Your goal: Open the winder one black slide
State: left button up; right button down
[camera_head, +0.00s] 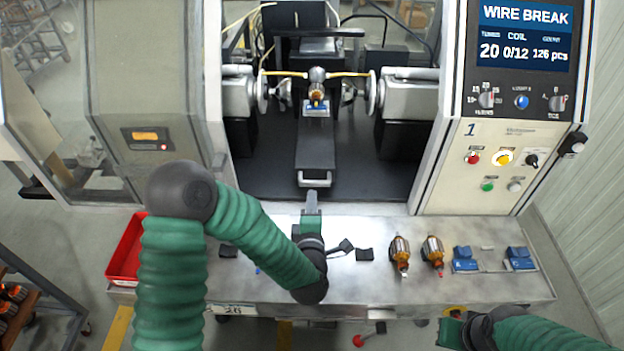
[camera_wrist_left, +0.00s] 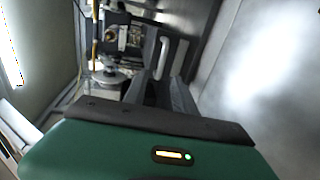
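The black slide (camera_head: 315,150) lies lengthwise in the bay of winder one, with a pale bar handle (camera_head: 314,181) at its front end. The handle also shows in the left wrist view (camera_wrist_left: 161,58). My left gripper (camera_head: 312,196) points at the handle from the front, just short of it, and I see no clear contact. Its fingers (camera_wrist_left: 170,95) appear close below the handle in the left wrist view, but their gap is unclear.
The winder holds an armature (camera_head: 316,94) between two chucks. On the metal bench (camera_head: 385,285) lie two armatures (camera_head: 400,253), blue parts (camera_head: 466,260) and small black pieces (camera_head: 364,255). A red bin (camera_head: 125,250) stands left. The control panel (camera_head: 522,60) reads WIRE BREAK.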

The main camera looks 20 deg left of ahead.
aim_at(313, 182)
pick_arm(q)
jog(key=x, duration=0.3)
jog(key=p+x, duration=0.1)
jog(key=x, duration=0.1)
jog(key=shift+w+d+f, duration=0.2)
jog(key=shift+w, duration=0.2)
jog(key=x, duration=0.2)
jog(key=a+x, duration=0.1)
jog(key=x, duration=0.2)
jog(key=shift+s+f+p, duration=0.1)
jog(key=shift+p, duration=0.25)
jog(key=shift+a, duration=0.35)
jog(key=shift+d, duration=0.3)
jog(key=shift+w+d, duration=0.3)
jog(key=c, duration=0.7)
jog(key=shift+a, duration=0.1)
grip_shut()
pick_arm(e)
jog(key=shift+w+r, duration=0.5)
jog(key=shift+r, duration=0.35)
pick_arm(q)
jog(key=shift+s, duration=0.1)
jog(key=shift+a+f, duration=0.2)
pick_arm(e)
jog(key=shift+d, duration=0.2)
